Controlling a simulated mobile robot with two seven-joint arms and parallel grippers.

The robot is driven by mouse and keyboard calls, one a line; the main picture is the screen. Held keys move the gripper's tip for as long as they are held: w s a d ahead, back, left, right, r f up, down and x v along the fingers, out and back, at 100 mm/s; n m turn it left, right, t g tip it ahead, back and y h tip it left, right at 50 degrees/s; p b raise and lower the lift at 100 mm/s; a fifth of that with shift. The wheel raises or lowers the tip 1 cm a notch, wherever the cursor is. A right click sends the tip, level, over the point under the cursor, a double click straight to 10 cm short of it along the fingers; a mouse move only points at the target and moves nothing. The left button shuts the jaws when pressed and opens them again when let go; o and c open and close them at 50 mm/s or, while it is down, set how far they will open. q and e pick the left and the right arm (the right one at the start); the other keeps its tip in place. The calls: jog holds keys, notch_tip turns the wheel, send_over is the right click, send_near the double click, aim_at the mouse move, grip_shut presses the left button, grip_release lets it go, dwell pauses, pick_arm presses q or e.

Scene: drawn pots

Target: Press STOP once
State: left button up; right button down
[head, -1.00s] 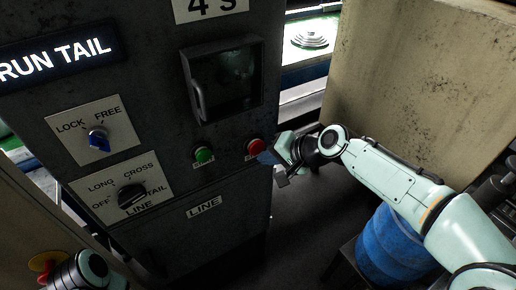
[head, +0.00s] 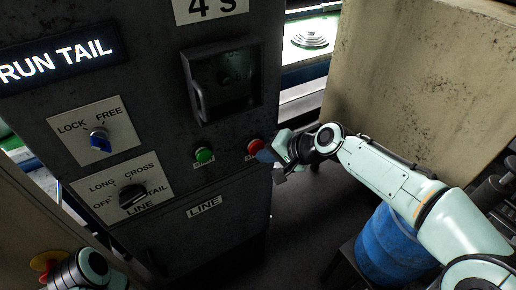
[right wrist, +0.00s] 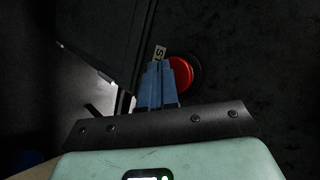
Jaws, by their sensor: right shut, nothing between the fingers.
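The red button (head: 255,146) sits on the dark cabinet front, right of a green button (head: 204,155). In the right wrist view the red button (right wrist: 181,74) shows beside a partly hidden label (right wrist: 159,53) with the letters "ST" visible. My right gripper (head: 264,156) is shut and empty, its blue fingertips close at the lower right of the red button. In the wrist view its fingers (right wrist: 159,66) overlap the button's left side; I cannot tell whether they touch it. A piece of my left arm shows at the bottom left; its gripper is out of view.
The cabinet has a lit "RUN TAIL" display (head: 57,61), a blue LOCK/FREE knob (head: 100,139), a black LINE selector (head: 132,196) and a handled window box (head: 224,80). A beige panel (head: 415,85) and a blue barrel (head: 393,247) stand to the right.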

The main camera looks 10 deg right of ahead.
pick_arm(q)
jog(key=shift+w+r+p, duration=0.25)
jog(key=shift+r+p, duration=0.05)
jog(key=shift+r, duration=0.1)
pick_arm(e)
jog(key=shift+w+a, duration=0.2)
jog(key=shift+w, duration=0.45)
pick_arm(q)
jog(key=shift+s+f, duration=0.1)
jog(key=shift+f, duration=0.05)
pick_arm(e)
jog(key=shift+s, duration=0.15)
pick_arm(q)
jog(key=shift+s+f+b, duration=0.3)
jog(key=shift+f+b, duration=0.2)
pick_arm(e)
jog(key=shift+s+d, duration=0.35)
jog(key=shift+s, duration=0.55)
pick_arm(q)
jog(key=f+b, duration=0.1)
jog(key=s+f+b, duration=0.1)
jog(key=shift+s+f, duration=0.1)
jog(key=shift+f, duration=0.25)
pick_arm(e)
jog(key=s, duration=0.1)
jog(key=s+d, duration=0.1)
jog(key=s, duration=0.2)
jog(key=shift+s+d, duration=0.35)
jog(key=shift+w+f, duration=0.1)
